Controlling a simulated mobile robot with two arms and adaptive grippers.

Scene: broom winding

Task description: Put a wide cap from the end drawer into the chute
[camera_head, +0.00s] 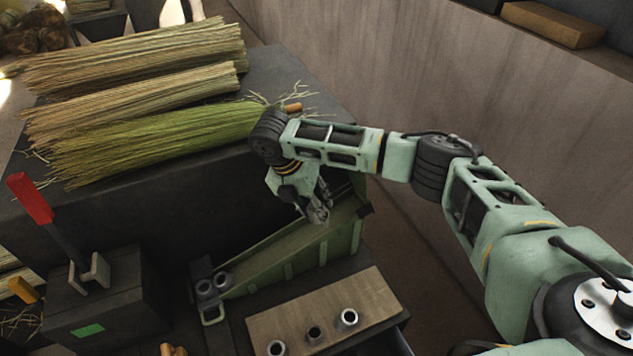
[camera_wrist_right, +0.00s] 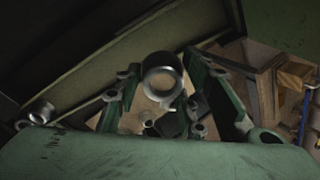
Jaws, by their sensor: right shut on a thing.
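My right gripper (camera_head: 318,212) points down over the upper part of the green chute (camera_head: 290,255). It is shut on a grey metal cap, a short wide ring (camera_wrist_right: 162,75) seen between the fingers in the right wrist view. In the head view the fingers mostly hide this cap, and I cannot tell whether it touches the chute. Two metal caps (camera_head: 224,280) sit at the chute's lower left end. Three more caps (camera_head: 348,317) stand on a wooden board (camera_head: 375,295) in front of the chute; the middle one looks darker. My left gripper is not in view.
Bundles of straw (camera_head: 140,60), one of them green (camera_head: 150,140), lie on the dark bench at the back left. A lever with a red handle (camera_head: 30,198) stands on a dark box (camera_head: 105,300) at the left. A wall (camera_head: 400,70) runs behind my right arm.

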